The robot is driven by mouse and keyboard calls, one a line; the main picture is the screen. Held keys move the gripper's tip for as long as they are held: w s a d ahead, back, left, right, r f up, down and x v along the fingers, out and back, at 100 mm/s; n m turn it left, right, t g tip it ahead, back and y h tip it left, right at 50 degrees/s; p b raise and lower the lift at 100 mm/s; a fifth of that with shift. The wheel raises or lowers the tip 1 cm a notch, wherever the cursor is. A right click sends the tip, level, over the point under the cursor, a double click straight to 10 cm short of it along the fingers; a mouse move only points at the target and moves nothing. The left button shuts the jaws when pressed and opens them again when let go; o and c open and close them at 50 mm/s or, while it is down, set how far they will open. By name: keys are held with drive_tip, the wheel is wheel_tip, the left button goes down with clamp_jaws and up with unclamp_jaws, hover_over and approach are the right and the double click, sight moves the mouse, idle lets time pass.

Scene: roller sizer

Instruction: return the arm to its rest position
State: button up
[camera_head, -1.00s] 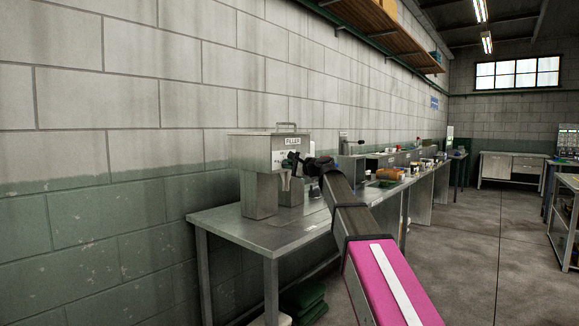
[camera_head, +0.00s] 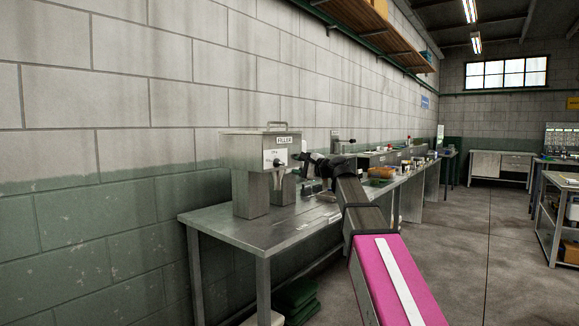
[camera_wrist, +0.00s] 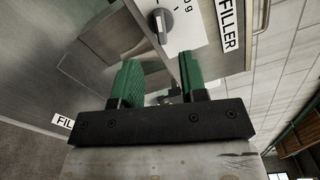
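My arm, with a pink panel and a white stripe, reaches up from the bottom of the head view. My gripper (camera_head: 308,166) is at its far end, small and dark there, just right of the filler (camera_head: 252,153). The filler is a grey metal machine with a dark knob on its front, standing on a steel table. In the wrist view the two green fingers of my gripper (camera_wrist: 159,78) stand apart, with nothing held between them. The filler's front panel with its knob (camera_wrist: 160,22) is close beyond the fingertips.
The steel table (camera_head: 262,238) runs along the block wall. Further along, benches carry several small items, including an orange-brown one (camera_head: 381,172). A shelf (camera_head: 365,25) hangs high on the wall. A rack (camera_head: 552,215) stands at right; the floor between is clear.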

drive_tip(key=shift+v, duration=0.95)
drive_tip(key=s+d+f+n+g+h, duration=0.2)
drive_tip(key=f, duration=1)
drive_tip(key=s+d+f+n+g+h, duration=0.1)
drive_tip(key=s+f+h, duration=0.2)
drive_tip(key=f, duration=0.9)
drive_tip(key=s+d+f+n+g+h, duration=0.2)
drive_tip(key=f, duration=1)
drive_tip(key=s+d+f+n+g+h, duration=0.3)
drive_tip(key=s+d+f, duration=0.2)
drive_tip(key=s+f, duration=0.5)
drive_tip(key=s+d+f+n+g+h, duration=0.3)
drive_tip(key=s+f, duration=0.7)
drive_tip(key=f, duration=0.4)
drive_tip(key=shift+s+d+h, duration=0.2)
drive_tip(key=shift+d+h, duration=0.4)
drive_tip(key=shift+d, duration=0.55)
